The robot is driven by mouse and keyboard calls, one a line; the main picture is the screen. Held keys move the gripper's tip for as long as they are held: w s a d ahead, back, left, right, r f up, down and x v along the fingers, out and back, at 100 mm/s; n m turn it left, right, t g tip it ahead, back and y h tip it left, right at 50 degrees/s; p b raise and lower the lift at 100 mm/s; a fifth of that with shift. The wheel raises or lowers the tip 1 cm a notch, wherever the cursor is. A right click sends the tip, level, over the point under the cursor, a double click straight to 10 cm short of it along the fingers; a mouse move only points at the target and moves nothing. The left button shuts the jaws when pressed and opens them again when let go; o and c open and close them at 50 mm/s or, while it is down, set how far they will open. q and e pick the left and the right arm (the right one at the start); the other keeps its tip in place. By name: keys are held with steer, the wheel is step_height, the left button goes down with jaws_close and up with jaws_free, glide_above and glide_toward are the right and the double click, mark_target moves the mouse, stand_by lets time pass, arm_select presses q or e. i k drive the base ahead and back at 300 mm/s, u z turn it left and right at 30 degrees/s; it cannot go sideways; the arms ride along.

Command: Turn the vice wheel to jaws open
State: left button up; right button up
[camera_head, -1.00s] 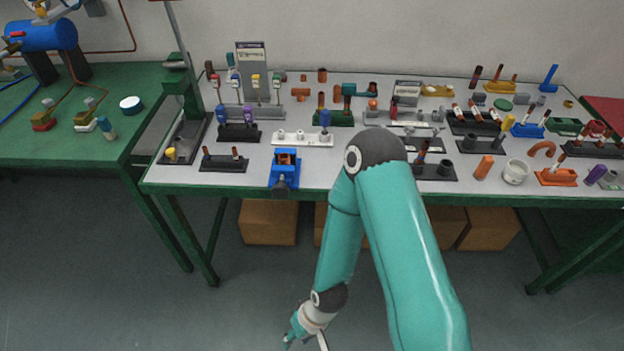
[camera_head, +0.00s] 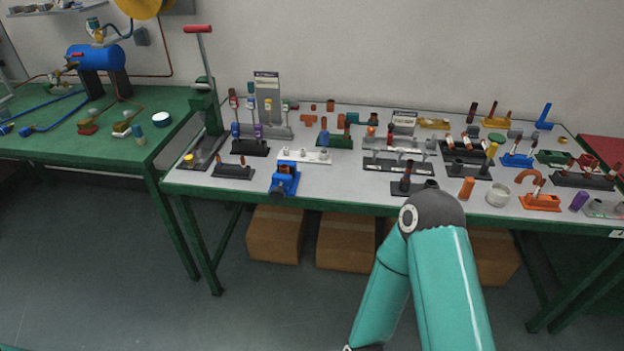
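The blue vice (camera_head: 285,178) sits at the front edge of the white-topped bench, left of the bench's middle. Its dark wheel end (camera_head: 279,191) faces me at the bench edge; the jaws are too small to tell how far apart they are. My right arm comes up from the bottom, right of the vice, and bends back down in front of the bench. My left gripper is not in view.
The white-topped bench (camera_head: 345,188) carries many fittings and stands behind the vice. A tall press with a red handle (camera_head: 198,29) stands left of the vice. Cardboard boxes (camera_head: 276,234) lie under the bench. A green table (camera_head: 60,148) stands at the left. Floor in front is clear.

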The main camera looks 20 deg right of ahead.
mark_target(276, 194)
steer(key=z, duration=0.45)
steer(key=i, duration=0.5)
steer(key=k, duration=0.5)
steer(key=z, duration=0.6)
steer(key=i, duration=0.15)
steer(key=u, duration=2.4)
steer(key=i, duration=0.8)
steer(key=z, duration=0.05)
